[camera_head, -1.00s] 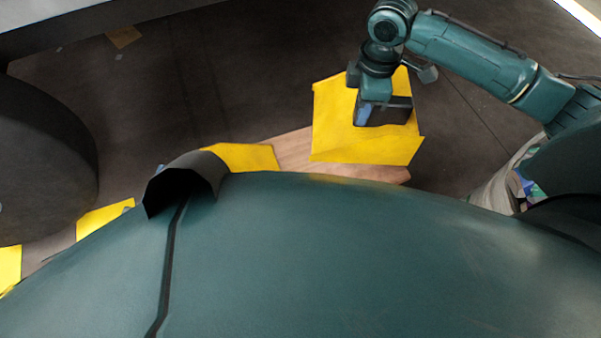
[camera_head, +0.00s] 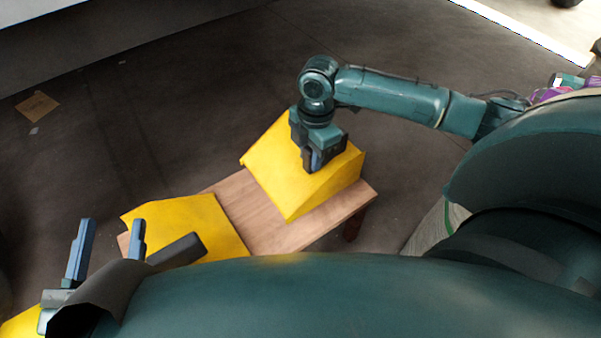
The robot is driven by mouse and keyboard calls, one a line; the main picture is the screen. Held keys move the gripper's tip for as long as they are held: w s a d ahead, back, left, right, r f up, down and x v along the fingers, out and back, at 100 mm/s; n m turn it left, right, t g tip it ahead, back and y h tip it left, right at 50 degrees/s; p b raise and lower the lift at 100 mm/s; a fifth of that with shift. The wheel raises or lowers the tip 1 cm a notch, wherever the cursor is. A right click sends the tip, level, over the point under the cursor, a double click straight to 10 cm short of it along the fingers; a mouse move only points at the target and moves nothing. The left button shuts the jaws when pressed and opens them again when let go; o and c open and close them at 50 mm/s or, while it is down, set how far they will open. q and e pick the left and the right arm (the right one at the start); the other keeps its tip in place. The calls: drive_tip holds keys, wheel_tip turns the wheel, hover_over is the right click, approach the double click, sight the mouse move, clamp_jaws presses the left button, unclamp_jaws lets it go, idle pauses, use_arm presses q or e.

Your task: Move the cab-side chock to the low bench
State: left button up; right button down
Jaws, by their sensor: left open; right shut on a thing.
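My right gripper (camera_head: 318,162) is shut on a yellow wedge-shaped chock (camera_head: 275,165). The chock is over the wooden low bench (camera_head: 262,228), at its right half; I cannot tell whether its underside touches the bench top. A second yellow chock (camera_head: 180,212) is at the bench's left end, its lower part hidden by my body. My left gripper (camera_head: 108,238) is open and empty at the lower left, its two upright fingers apart, left of the second chock. No marking shows which chock is the cab-side one.
Another yellow piece (camera_head: 18,326) shows at the lower left corner. A cardboard-coloured patch (camera_head: 38,106) lies on the dark floor (camera_head: 170,120). A patterned object (camera_head: 560,90) stands at the right edge. Floor behind the bench is clear.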

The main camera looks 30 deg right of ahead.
sight(298, 151)
wheel_tip(298, 151, down, 7)
drive_tip(key=b, duration=0.3)
drive_tip(key=shift+r, duration=0.2)
drive_tip(key=shift+w+f, duration=0.1)
drive_tip(key=shift+f, duration=0.3)
use_arm(q)
drive_tip(key=r+m+h, duration=0.1)
drive_tip(key=w+r+m+t+h, duration=0.1)
drive_tip(key=r, duration=0.1)
drive_tip(key=shift+r+t+h, duration=0.1)
drive_tip(key=shift+t+h, duration=0.2)
use_arm(e)
drive_tip(key=shift+f, duration=0.1)
drive_tip(key=c, duration=1.1)
unclamp_jaws()
drive_tip(key=shift+f, duration=0.1)
